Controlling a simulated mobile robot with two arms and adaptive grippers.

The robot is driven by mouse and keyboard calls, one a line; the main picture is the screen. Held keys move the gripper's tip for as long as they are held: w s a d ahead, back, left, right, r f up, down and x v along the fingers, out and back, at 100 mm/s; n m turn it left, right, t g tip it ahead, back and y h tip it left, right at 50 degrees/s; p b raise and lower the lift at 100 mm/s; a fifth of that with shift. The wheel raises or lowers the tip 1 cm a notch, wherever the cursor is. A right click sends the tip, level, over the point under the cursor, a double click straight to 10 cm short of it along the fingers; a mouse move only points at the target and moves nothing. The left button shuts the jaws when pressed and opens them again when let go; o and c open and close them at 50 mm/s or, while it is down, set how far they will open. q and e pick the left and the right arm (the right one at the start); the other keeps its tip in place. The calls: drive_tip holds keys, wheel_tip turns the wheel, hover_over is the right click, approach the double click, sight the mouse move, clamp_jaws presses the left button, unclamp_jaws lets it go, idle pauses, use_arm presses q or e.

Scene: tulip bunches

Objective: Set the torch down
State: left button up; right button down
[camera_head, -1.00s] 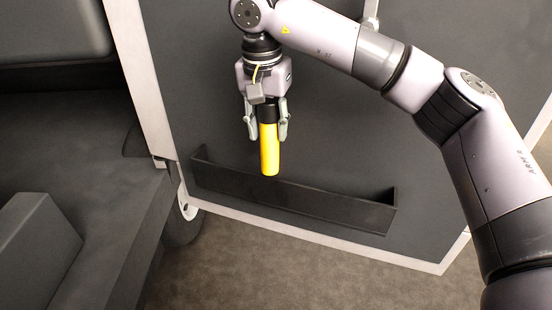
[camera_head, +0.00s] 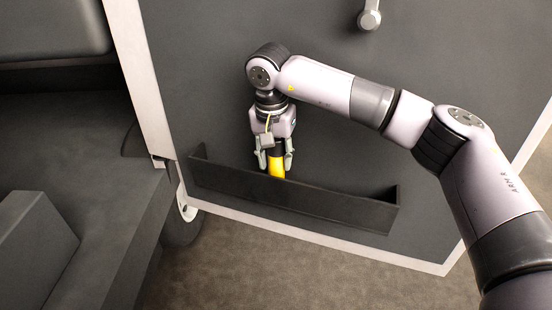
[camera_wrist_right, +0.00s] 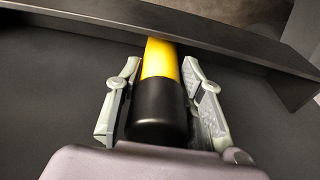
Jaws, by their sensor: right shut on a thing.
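The torch has a yellow body (camera_head: 277,168) and a black end, and it also shows in the right wrist view (camera_wrist_right: 160,85). My right gripper (camera_head: 275,163) is shut on the torch near its black end and holds it upright, pointing down. The torch's lower part is hidden behind the front wall of the dark door pocket (camera_head: 300,205), so it is inside the pocket's left half. I cannot tell whether it touches the pocket's floor. My left gripper is not in view.
The pocket is a long open bin on the inner face of a grey door panel (camera_head: 420,100) with a pale edge. A metal handle (camera_head: 369,18) is at the panel's top. A dark seat or step block (camera_head: 35,245) is at the left. The pocket's right half looks empty.

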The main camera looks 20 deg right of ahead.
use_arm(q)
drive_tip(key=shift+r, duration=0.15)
use_arm(e)
drive_tip(key=shift+f, duration=0.1)
drive_tip(key=c, duration=1.1)
unclamp_jaws()
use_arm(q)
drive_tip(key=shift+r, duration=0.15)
use_arm(e)
drive_tip(key=shift+r, duration=0.25)
use_arm(q)
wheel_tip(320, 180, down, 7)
drive_tip(key=p, duration=0.2)
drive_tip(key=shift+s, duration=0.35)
use_arm(e)
drive_tip(key=r, duration=0.4)
drive_tip(key=s+r, duration=0.1)
drive_tip(key=r, duration=0.2)
drive_tip(key=a+r, duration=0.1)
drive_tip(key=r, duration=0.3)
drive_tip(key=shift+s+r, duration=0.2)
drive_tip(key=shift+r, duration=0.1)
